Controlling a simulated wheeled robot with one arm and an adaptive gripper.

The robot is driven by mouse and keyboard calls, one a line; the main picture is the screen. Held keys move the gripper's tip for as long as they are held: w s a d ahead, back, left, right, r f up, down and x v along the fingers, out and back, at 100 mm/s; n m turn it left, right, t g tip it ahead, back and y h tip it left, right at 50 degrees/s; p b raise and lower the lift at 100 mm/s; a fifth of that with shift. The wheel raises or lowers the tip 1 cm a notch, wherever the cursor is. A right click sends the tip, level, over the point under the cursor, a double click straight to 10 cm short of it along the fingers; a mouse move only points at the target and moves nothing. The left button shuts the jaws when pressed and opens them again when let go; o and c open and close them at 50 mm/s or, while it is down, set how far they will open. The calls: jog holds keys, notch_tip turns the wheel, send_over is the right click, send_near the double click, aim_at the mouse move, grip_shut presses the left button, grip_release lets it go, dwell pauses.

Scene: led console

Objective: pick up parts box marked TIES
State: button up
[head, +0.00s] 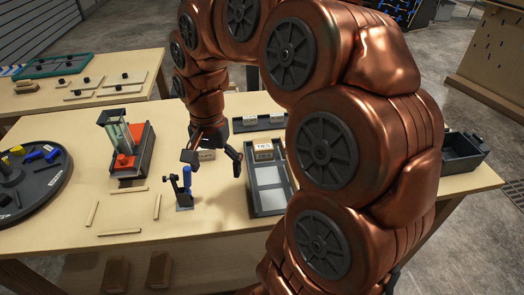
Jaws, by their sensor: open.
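A small cardboard-brown parts box (263,150) with a printed label, which seems to read TIES, sits at the far end of a grey-framed tray with pale panels (253,200). Another small tan box (207,155) shows between and behind my fingers; its marking cannot be read. My gripper (213,163) is open and points down over the table, just left of the labelled box and apart from it in the picture. Its height above the table is hard to tell.
A blue-handled tool in a small stand (186,188) is close in front of my gripper. A red-and-black device (130,150) and a round dark tray (30,185) stand left. A dark bin (462,152) is at right. Thin wooden strips frame bare table (125,208).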

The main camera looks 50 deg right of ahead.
jog(key=w+d+f+m, duration=0.1)
jog(key=w+d+m, duration=0.55)
jog(key=d, duration=0.35)
jog(key=m+b, duration=0.1)
jog(key=m, duration=0.6)
send_over(263, 144)
notch_tip(263, 144, down, 3)
jog(key=shift+f+t, duration=0.1)
jog(key=shift+t, duration=0.3)
jog(key=shift+s+d+f+m, duration=0.1)
jog(key=shift+d+f+m, duration=0.05)
jog(key=shift+d+m, duration=0.1)
jog(key=shift+f, duration=0.3)
jog(key=shift+w+a+f+p, duration=0.1)
jog(key=shift+f+p, duration=0.6)
jog(key=shift+f, duration=1.05)
jog(key=shift+w+a+f+p, duration=0.1)
jog(key=shift+f+p, duration=0.55)
jog(key=shift+f, duration=1.1)
jog(key=c, duration=1.3)
